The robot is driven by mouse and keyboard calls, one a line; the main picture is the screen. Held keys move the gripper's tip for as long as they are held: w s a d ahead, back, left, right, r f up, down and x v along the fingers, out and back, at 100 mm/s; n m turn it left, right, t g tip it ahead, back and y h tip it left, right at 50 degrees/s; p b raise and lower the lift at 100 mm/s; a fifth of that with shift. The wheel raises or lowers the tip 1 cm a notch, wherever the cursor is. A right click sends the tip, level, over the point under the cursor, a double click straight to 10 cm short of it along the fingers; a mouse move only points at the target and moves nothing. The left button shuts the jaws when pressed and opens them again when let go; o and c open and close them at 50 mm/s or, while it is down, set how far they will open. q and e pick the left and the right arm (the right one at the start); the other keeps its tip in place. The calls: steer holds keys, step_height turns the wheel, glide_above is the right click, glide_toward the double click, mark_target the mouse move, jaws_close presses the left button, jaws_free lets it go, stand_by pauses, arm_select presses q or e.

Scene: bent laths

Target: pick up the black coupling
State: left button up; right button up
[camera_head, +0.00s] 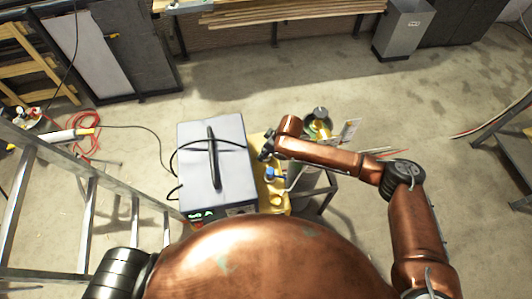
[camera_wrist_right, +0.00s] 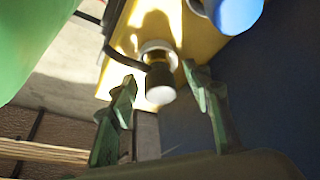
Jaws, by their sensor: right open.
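My right gripper (camera_head: 266,153) is over the yellow surface (camera_head: 259,187) beside the grey box. In the right wrist view its two greenish fingers (camera_wrist_right: 165,98) are spread apart. A small cylindrical fitting (camera_wrist_right: 160,82) with a pale end, a dark middle and a pale ring shows between and beyond the fingertips, against the yellow surface. A dark bent piece (camera_wrist_right: 125,57) meets it from the left. I cannot tell for certain which dark part is the black coupling. Nothing is visibly held. My left gripper is out of view.
A blue object (camera_head: 274,175) is on the yellow surface; a blue rounded thing (camera_wrist_right: 236,12) is near the right finger. The grey box (camera_head: 223,155) with a black handle stands left of my right gripper. A ladder (camera_head: 88,215) is at left. Open floor lies behind.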

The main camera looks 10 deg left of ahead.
steer(key=shift+f, duration=0.25)
steer(key=c, duration=1.2)
jaws_close()
